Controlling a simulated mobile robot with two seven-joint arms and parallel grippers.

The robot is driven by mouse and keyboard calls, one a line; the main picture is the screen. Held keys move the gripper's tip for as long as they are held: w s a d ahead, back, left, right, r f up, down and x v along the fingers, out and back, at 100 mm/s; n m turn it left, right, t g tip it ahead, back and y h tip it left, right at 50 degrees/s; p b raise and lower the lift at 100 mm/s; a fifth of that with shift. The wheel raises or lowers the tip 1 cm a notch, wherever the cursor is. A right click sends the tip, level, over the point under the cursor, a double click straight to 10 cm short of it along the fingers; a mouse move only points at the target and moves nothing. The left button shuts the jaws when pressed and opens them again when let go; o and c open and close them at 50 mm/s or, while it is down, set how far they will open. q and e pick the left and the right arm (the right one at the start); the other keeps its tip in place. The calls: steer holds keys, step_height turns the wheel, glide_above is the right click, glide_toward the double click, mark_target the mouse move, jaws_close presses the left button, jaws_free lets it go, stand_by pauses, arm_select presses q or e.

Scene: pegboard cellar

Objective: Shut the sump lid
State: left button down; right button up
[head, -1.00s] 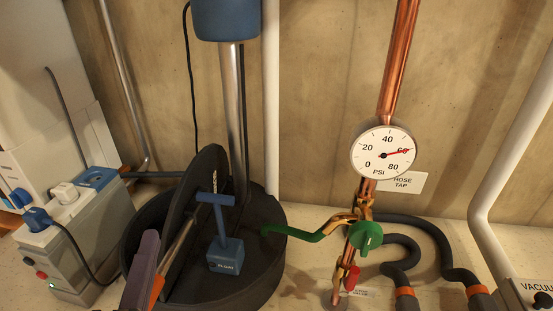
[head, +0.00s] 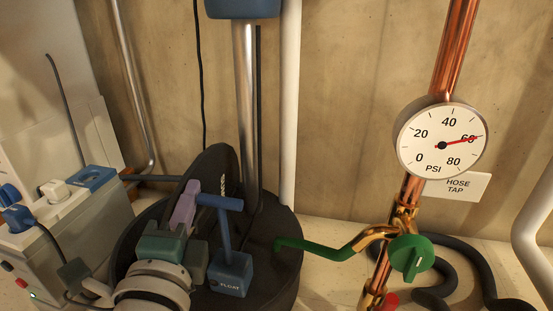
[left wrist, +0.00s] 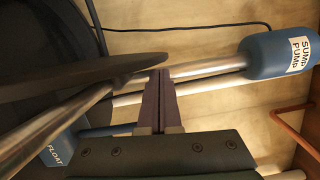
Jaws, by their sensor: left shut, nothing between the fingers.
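The sump lid (head: 213,164) is a dark disc standing open and steeply tilted over the round black sump basin (head: 286,222). In the left wrist view the lid (left wrist: 80,78) shows nearly edge-on, left of the fingers. My left gripper (head: 187,192) has purple fingers, shut and empty, close beside the lid's face. In the left wrist view the fingertips (left wrist: 159,73) are by the lid's edge; I cannot tell whether they touch it. My gripper hides the lower part of the lid and its hinge. My right gripper is not in view.
A blue float (head: 231,273) with a T-shaped top stands in the basin, close right of my gripper. The blue sump pump (left wrist: 280,57) sits on a metal pipe. A green spout (head: 315,247) from the copper pipe reaches the basin's right side. A grey unit (head: 55,235) stands at left.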

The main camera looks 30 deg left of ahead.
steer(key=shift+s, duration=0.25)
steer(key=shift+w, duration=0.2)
